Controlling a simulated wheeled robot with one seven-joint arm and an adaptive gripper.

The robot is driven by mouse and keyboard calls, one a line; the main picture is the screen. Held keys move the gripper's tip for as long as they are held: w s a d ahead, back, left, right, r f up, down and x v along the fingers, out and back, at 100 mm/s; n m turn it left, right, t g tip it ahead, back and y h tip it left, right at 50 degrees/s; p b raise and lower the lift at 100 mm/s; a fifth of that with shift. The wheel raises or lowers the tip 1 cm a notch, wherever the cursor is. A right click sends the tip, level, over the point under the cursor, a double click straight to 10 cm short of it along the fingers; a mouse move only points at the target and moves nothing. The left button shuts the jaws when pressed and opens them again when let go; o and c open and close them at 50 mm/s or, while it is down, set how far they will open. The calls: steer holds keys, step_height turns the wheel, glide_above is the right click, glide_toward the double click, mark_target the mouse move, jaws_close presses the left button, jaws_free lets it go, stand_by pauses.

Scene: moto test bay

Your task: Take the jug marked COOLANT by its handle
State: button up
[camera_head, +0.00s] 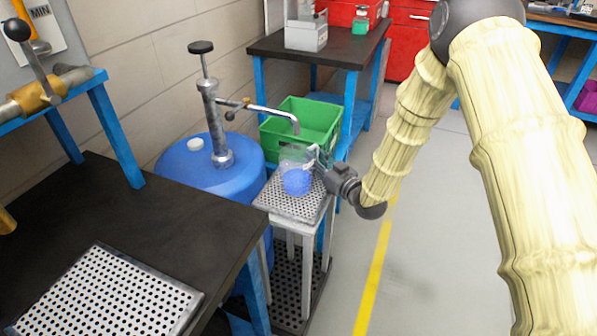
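A clear jug (296,181) with blue liquid in its lower part stands upright on a small perforated stand (268,200), under the spout of a drum pump. No COOLANT marking is readable on it at this size. Its handle side faces right, towards my arm. My gripper (320,166) reaches in from the right, with its fingers at the handle side of the jug. The fingers and handle overlap in the picture, so I cannot tell whether the fingers are open or closed around the handle.
The blue drum (185,178) with its metal pump (216,125) stands left of the jug, its spout above. A green crate (325,118) is close behind. A dark workbench (190,225) with a perforated tray (110,300) fills the lower left. Floor on the right is clear.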

jaws_close()
steer(key=shift+r, duration=0.25)
